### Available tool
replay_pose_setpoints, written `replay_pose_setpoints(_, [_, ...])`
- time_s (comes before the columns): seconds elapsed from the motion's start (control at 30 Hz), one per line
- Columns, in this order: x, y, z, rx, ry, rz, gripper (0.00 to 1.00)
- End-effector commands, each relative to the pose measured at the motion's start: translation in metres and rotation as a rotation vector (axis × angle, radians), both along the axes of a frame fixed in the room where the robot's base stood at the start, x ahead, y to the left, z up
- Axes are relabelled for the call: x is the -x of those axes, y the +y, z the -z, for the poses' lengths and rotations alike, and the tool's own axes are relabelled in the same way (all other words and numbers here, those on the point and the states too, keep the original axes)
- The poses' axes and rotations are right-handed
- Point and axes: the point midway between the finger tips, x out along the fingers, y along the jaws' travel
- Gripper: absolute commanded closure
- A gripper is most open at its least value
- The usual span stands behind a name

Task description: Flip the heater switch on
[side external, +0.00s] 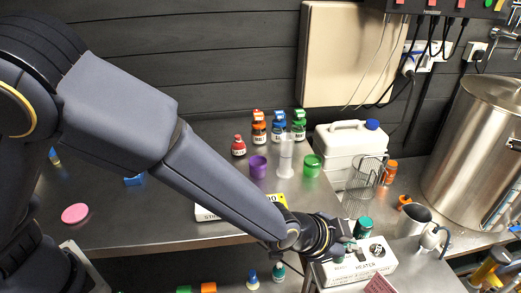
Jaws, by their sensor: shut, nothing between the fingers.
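The heater box (382,265), white with "HEATER" on its front, sits on the metal surface at the lower right. A dark round part (376,248) shows on its top. My gripper (350,246) is shut and empty, at the left part of the box's top. I cannot tell whether it touches the box. The switch itself is not clearly visible; the gripper may cover it.
A green-lidded jar (363,227) stands just behind the box. A wire rack (366,180), a white canister (345,142) and a steel pot (478,145) stand farther back. A metal jug (416,217) is at the right. A reddish patterned item (380,285) lies in front.

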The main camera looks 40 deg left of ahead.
Motion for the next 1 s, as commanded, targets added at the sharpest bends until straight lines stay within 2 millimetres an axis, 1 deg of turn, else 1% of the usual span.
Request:
replay_pose_setpoints(0.3, [0.001,0.001,-0.001,-0.001,-0.001,0.000,1.00])
replay_pose_setpoints(0.43, [-0.011,0.010,-0.004,-0.022,-0.029,-0.001,1.00])
replay_pose_setpoints(0.67, [-0.011,0.009,-0.003,-0.022,-0.027,0.001,1.00])
replay_pose_setpoints(0.83, [-0.020,0.005,0.006,-0.023,-0.027,-0.002,1.00])
replay_pose_setpoints(1.0, [-0.042,-0.006,0.029,-0.023,-0.026,-0.002,1.00])
